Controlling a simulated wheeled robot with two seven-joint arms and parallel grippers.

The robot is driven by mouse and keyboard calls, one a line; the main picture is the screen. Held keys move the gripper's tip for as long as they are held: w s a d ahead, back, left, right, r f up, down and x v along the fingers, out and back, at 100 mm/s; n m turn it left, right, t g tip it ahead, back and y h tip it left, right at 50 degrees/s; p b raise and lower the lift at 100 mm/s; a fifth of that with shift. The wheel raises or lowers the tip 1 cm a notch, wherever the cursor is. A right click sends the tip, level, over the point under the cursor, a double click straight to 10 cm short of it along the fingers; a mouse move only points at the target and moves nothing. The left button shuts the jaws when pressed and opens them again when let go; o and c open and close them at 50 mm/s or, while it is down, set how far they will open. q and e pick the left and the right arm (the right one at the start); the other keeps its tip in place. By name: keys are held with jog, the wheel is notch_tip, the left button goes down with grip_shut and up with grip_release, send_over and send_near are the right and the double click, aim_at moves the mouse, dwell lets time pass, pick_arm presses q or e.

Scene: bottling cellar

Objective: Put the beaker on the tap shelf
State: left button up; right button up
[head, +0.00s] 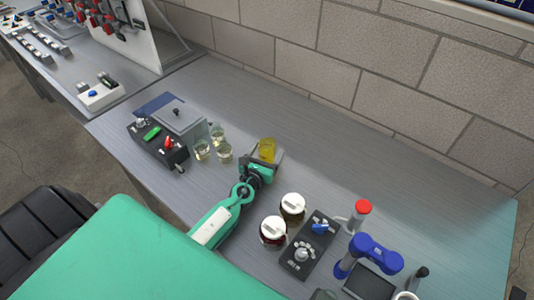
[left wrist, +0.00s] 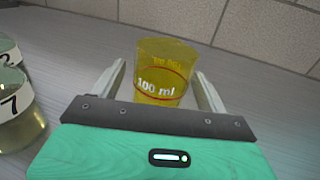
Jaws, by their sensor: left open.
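The beaker (head: 267,149) is yellow and clear-walled and stands upright on the grey bench, just beyond my left gripper. In the left wrist view the beaker (left wrist: 164,75) shows a "100 ml" mark and a red ring. My left gripper (head: 262,160) is open, with one finger on each side of the beaker; it also shows in the left wrist view (left wrist: 160,85). I see gaps between the fingers and the glass, and the gripper's body hides the beaker's base. I cannot make out a tap shelf for certain. My right gripper is not in view.
Several glasses of pale liquid (head: 224,153) stand left of the beaker, beside a black control box (head: 157,143). Two white-lidded jars (head: 273,231), a second control box (head: 310,246) and a blue device (head: 369,252) stand to the right. The bench (head: 340,160) behind the beaker is clear up to the block wall.

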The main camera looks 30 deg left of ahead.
pick_arm(q)
jog(key=c, duration=1.2)
jog(key=shift+o, duration=0.2)
jog(key=shift+r, duration=0.1)
